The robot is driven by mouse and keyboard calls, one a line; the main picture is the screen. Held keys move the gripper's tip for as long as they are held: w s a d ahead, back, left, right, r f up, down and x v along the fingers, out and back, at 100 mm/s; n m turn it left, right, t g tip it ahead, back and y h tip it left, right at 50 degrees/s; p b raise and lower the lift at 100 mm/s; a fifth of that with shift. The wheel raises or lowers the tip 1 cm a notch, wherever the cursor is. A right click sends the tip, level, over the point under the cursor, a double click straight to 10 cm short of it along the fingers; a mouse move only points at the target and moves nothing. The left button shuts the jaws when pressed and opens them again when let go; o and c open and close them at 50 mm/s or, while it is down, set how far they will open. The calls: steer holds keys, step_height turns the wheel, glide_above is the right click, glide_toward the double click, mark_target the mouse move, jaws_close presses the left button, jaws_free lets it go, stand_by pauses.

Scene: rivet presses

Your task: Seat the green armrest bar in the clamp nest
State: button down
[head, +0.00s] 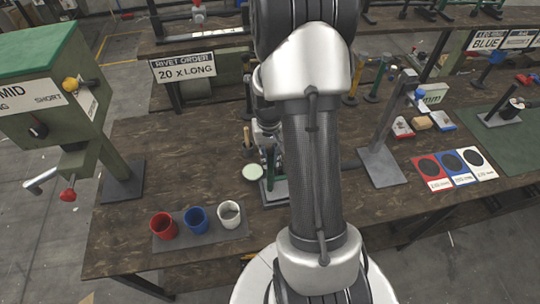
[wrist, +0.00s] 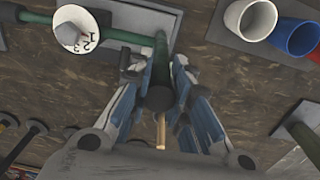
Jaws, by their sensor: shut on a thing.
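In the wrist view, my gripper (wrist: 158,78) is shut on the green armrest bar (wrist: 161,50), with one blue-padded finger on each side. The bar's far end overlaps a grey base plate (wrist: 183,22), which seems to belong to the clamp nest. In the head view, the plate (head: 277,201) is partly hidden by my arm. I cannot tell whether the bar touches the nest.
Red (head: 163,226), blue (head: 196,220) and white (head: 229,214) cups stand on a dark mat at the front left. A green press (head: 75,110) is at the left. A grey post stand (head: 380,165) rises right of my arm.

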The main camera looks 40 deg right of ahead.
steer(key=shift+f+b, duration=0.45)
steer(key=shift+f, duration=0.25)
steer(key=c, duration=1.4)
jaws_free()
step_height(320, 180, up, 12)
steer(key=shift+a+r, duration=0.1)
steer(key=shift+w, duration=0.1)
